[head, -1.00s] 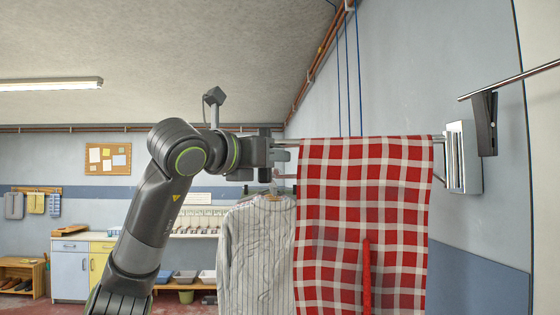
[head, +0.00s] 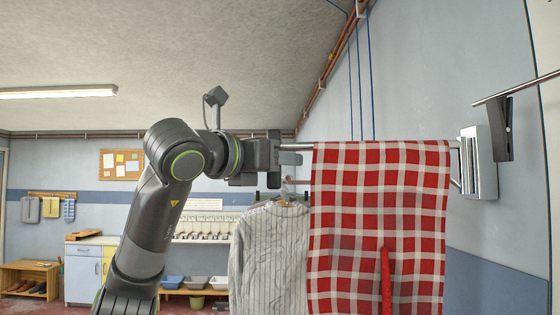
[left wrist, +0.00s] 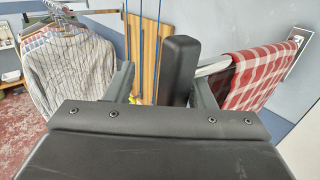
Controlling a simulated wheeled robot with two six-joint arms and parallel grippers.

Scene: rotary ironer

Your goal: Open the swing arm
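The swing arm is a thin metal bar (head: 304,145) that runs from a pale wall bracket (head: 480,162) at the right. A red and white checked cloth (head: 372,215) hangs over it and hides most of it. My left gripper (head: 284,157) is at the bar's free left end, just left of the cloth. In the left wrist view the fingers are apart, with an upright black grip (left wrist: 180,68) between them, nearer the right finger. The bar (left wrist: 213,66) leads from that grip to the cloth. Contact with the fingers is unclear. My right gripper is not in view.
A striped shirt (head: 268,255) on a hanger is just below and behind the gripper. Another rod (head: 515,88) with a black holder (head: 503,128) is on the right wall. A cabinet (head: 82,275) and low bench (head: 30,278) stand far left.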

